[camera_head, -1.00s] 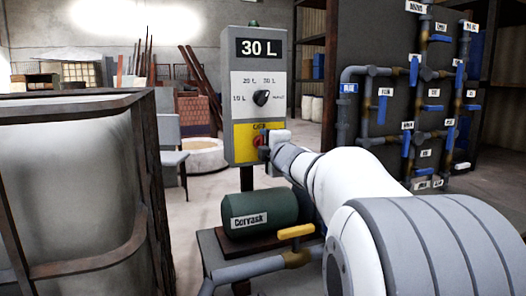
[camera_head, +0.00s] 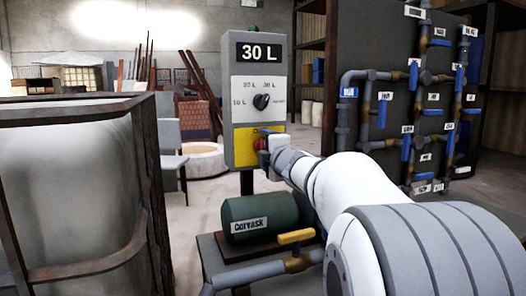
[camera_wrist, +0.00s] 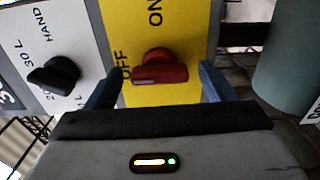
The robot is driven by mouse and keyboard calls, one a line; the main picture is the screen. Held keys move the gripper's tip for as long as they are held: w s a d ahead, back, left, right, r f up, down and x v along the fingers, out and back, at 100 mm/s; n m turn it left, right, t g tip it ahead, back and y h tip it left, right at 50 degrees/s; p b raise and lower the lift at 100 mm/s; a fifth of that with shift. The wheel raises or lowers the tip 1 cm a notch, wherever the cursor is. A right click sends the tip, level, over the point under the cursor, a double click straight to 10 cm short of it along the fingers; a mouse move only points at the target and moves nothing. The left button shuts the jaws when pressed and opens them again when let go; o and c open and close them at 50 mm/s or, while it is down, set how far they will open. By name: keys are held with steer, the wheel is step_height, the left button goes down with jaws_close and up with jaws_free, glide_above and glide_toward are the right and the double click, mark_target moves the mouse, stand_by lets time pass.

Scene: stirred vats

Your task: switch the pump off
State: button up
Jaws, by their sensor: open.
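The pump switch (camera_wrist: 160,72) is a red rotary handle on a yellow plate (camera_wrist: 190,28) marked OFF and ON. In the wrist view its bar lies sideways, with a pale mark at the left end, beside OFF; ON is above it. It also shows as a small red spot in the head view (camera_head: 259,144). My gripper (camera_wrist: 160,78) is open, with a blue finger on each side of the handle, apart from it. The green pump (camera_head: 262,214), labelled Corvask, stands below the panel.
The grey control box (camera_head: 245,70) reads 30 L and has a black dial (camera_head: 261,101). A yellow-handled valve (camera_head: 296,237) is beside the pump. A caged white vat (camera_head: 75,190) stands left, and a pipe board with blue valves (camera_head: 407,148) stands right.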

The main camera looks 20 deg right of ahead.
steer(key=s+p, duration=0.1)
steer(key=s, duration=0.6)
steer(key=shift+s, duration=0.4)
steer(key=shift+p, duration=0.35)
